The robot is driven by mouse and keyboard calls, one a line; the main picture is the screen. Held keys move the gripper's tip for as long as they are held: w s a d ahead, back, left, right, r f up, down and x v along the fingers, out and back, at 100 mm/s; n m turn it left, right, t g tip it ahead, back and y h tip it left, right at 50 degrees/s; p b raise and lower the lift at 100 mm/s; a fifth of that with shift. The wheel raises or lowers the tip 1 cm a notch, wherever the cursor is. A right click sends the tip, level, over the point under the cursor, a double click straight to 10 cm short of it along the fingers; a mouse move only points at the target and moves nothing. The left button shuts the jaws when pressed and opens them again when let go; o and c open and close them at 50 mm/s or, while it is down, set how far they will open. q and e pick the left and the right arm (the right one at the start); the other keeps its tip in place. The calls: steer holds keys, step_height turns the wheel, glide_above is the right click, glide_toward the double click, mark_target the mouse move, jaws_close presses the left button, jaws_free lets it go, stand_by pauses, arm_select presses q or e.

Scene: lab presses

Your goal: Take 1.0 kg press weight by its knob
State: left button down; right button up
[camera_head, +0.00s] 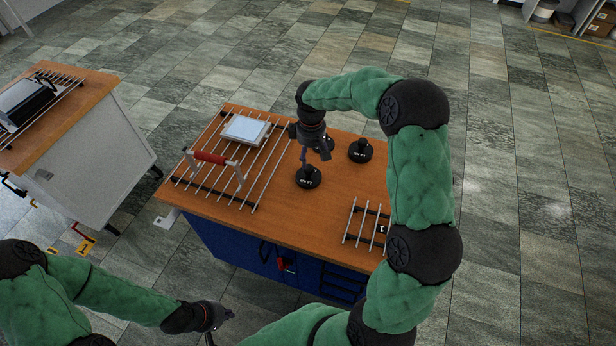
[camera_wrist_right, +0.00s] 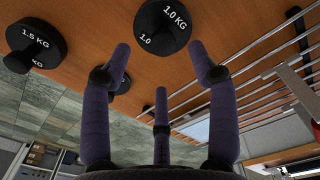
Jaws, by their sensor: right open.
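The 1.0 kg press weight (camera_wrist_right: 160,40) is a black disc with white lettering and a knob, at the top of the right wrist view. In the head view it is the front black weight (camera_head: 308,179) on the wooden top. My right gripper (camera_head: 312,156) hangs just above and behind it, pointing down. In the wrist view its three dark fingers (camera_wrist_right: 160,65) are spread and empty, with the weight beyond the tips and apart from them. My left gripper (camera_head: 217,326) is low in front of the cabinet, its fingers apart and holding nothing visible.
A 1.5 kg weight (camera_head: 360,151) stands to the right; a third weight (camera_wrist_right: 123,84) is partly hidden behind a finger. A wire rack (camera_head: 262,178) with a red-handled piece (camera_head: 210,157) and a white plate (camera_head: 246,130) lies left. A small rack (camera_head: 366,222) is at front right.

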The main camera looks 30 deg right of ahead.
mark_target(309, 167)
step_height(309, 167, down, 3)
steer(key=shift+w+r, duration=0.1)
steer(key=shift+r, duration=0.05)
steer(key=shift+w+a+f+b, duration=0.15)
steer(key=shift+f+b, duration=0.4)
steer(key=shift+f, duration=0.8)
steer(key=shift+w+f+b, duration=0.1)
steer(key=shift+f+b, duration=0.45)
steer(key=shift+f, duration=0.75)
jaws_close()
steer(key=shift+r, duration=0.15)
